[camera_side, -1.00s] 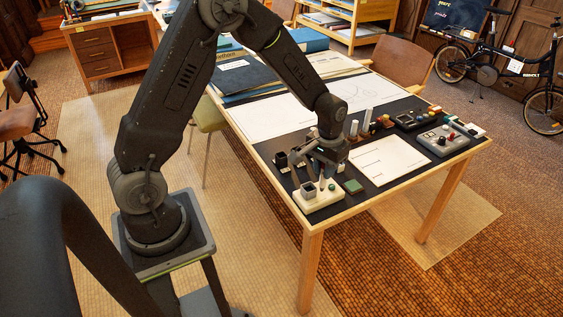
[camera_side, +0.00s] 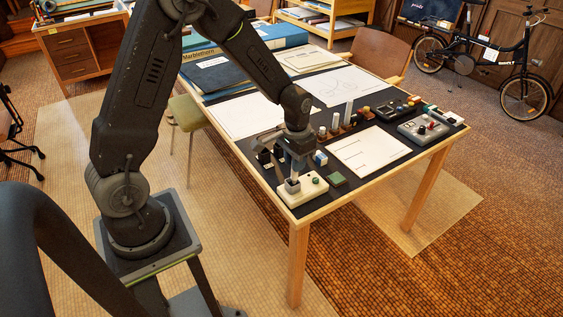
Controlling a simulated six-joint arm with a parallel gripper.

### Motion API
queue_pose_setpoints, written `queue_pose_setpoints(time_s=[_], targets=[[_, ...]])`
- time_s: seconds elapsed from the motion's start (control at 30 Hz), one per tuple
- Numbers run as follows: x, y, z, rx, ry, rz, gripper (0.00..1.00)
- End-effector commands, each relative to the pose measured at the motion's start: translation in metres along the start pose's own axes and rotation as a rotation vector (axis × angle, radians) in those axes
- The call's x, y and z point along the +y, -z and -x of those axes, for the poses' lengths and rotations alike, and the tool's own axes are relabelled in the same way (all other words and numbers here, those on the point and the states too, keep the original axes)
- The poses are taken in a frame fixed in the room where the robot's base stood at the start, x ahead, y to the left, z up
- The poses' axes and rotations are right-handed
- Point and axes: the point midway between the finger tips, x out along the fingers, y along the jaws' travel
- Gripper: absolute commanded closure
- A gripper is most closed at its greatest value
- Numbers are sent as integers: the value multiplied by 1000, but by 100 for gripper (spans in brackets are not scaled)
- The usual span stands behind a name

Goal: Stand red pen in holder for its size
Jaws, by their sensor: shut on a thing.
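A cream holder block (camera_side: 311,191) lies at the near corner of the dark table. It has a grey square socket (camera_side: 292,187) on its left and a small green spot on its right. My gripper (camera_side: 295,166) points down just above the socket. It is shut on a slim, pale grey upright thing, taken to be the red pen (camera_side: 296,174). No red shows on it at this size. Its lower end is over or in the socket; I cannot tell which. The jaws partly hide its upper part.
A green block (camera_side: 337,179) and a blue-and-white block (camera_side: 321,158) stand right of the holder. Small dark blocks (camera_side: 264,156) stand left of my gripper. A white sheet (camera_side: 368,151), a grey control box (camera_side: 423,129) and upright cylinders lie farther right.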

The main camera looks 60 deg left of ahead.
Motion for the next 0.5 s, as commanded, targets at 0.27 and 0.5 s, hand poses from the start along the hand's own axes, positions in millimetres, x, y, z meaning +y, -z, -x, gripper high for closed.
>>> queue_pose_setpoints(time_s=[0.27, 0.5], targets=[[-110, 28, 12, 2, 0, 265, 100], [-179, 29, 20, -1, 0, 422, 100]])
